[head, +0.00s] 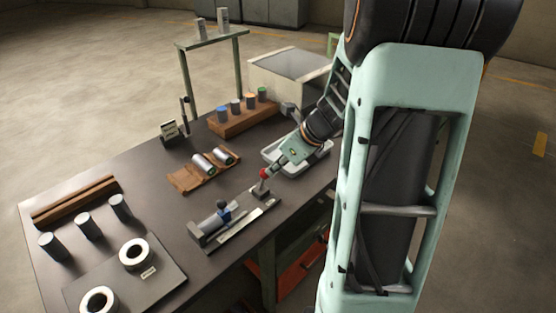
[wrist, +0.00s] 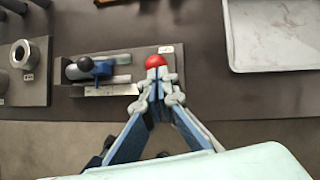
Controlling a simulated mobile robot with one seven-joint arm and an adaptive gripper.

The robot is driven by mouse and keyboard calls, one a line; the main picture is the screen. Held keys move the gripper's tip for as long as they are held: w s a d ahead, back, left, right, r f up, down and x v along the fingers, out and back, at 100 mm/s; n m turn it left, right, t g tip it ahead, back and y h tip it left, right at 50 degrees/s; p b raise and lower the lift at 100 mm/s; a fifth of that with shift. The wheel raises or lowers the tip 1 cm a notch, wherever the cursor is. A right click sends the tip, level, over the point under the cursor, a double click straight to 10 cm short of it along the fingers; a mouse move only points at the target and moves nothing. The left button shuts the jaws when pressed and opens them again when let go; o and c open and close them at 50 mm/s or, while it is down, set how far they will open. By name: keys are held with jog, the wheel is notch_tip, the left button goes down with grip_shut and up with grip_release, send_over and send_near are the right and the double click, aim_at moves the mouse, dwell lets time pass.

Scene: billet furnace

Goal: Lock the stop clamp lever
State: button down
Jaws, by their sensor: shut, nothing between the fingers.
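The stop clamp lever shows as a red ball knob (head: 264,173) on a short stem above a small dark base (head: 261,191), near the table's right front edge. In the wrist view the red knob (wrist: 155,61) sits just beyond my fingertips. My gripper (wrist: 157,77) is shut and empty, pointing at the knob. In the head view my gripper (head: 271,170) comes in from the right, close beside the knob. I cannot tell whether they touch. The lever's stem is mostly hidden behind my fingers in the wrist view.
Left of the lever is a fixture rail (head: 242,224) with a grey cylinder and a blue clamp (head: 224,207), black-knobbed in the wrist view. A white tray (head: 318,157) lies close under my arm.

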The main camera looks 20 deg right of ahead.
jog(key=shift+w+a+r+p, duration=0.25)
jog(key=shift+w+p, duration=0.35)
jog(key=shift+p, duration=0.15)
jog(key=shift+w+a+r+p, duration=0.25)
jog(key=shift+w+p, duration=0.3)
jog(key=shift+p, duration=0.2)
jog(key=shift+w+a+f+p, duration=0.1)
jog(key=shift+w+a+p, duration=0.25)
jog(key=shift+w, duration=0.55)
jog(key=shift+w+a+f+p, duration=0.1)
jog(key=shift+w+a+p, duration=0.2)
jog(key=shift+w, duration=0.65)
jog(key=shift+w+a+f+p, duration=0.1)
jog(key=shift+w+a+p, duration=0.25)
jog(key=shift+w, duration=0.55)
jog(key=shift+w, duration=0.1)
jog(key=shift+d+r, duration=0.1)
notch_tip(320, 180, up, 13)
jog(key=s+d+p, duration=0.1)
jog(key=d+p, duration=0.1)
jog(key=p, duration=0.1)
jog(key=shift+d, duration=0.25)
